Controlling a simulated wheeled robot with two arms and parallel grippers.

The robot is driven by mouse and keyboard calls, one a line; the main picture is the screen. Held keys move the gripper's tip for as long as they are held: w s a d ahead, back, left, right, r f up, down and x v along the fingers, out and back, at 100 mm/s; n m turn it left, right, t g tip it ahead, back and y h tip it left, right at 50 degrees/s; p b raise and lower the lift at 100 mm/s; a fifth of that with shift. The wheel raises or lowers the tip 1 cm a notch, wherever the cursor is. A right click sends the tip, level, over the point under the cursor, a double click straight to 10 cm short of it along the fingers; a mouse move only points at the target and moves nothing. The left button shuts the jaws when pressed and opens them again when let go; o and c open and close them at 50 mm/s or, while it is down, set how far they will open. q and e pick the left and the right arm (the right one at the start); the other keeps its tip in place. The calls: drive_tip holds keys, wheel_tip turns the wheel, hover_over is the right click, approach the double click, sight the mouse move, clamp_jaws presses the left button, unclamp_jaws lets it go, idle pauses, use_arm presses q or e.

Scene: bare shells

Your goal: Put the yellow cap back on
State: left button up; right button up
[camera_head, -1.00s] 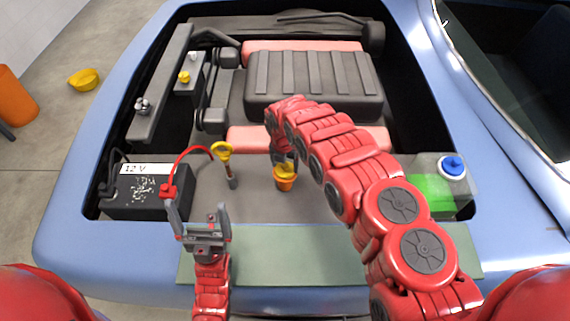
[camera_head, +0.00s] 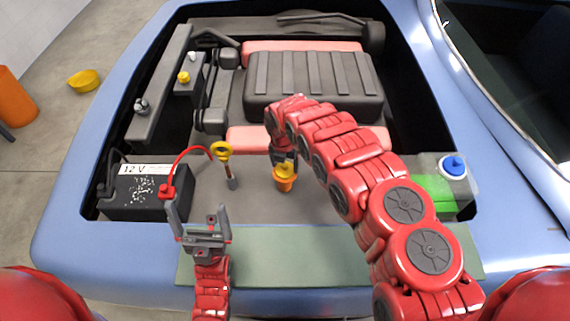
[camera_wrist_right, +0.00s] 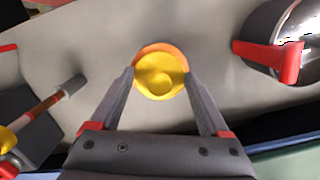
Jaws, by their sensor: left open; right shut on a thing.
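The yellow cap (camera_head: 285,169) is at the top of an orange filler neck (camera_head: 285,185) on the grey panel at the middle of the engine bay. My right gripper (camera_head: 285,158) reaches down to it and is partly hidden by its own arm. In the right wrist view its fingers are shut on the yellow cap (camera_wrist_right: 160,82), one on each side. An orange rim (camera_wrist_right: 160,48) shows behind the cap; I cannot tell if the cap is fully seated. My left gripper (camera_head: 197,208) is open and empty at the front left.
A dipstick with a yellow handle (camera_head: 221,150) stands left of the neck. A battery (camera_head: 147,191) with a red cable is at the left. A tank with a blue cap (camera_head: 454,165) is at the right. A green mat (camera_head: 300,252) covers the front edge.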

drive_tip(key=shift+f, duration=0.15)
idle(0.4)
drive_tip(key=shift+s+b, duration=0.15)
drive_tip(key=shift+b, duration=0.55)
idle(0.3)
drive_tip(key=shift+f, duration=0.1)
drive_tip(key=o, duration=1.2)
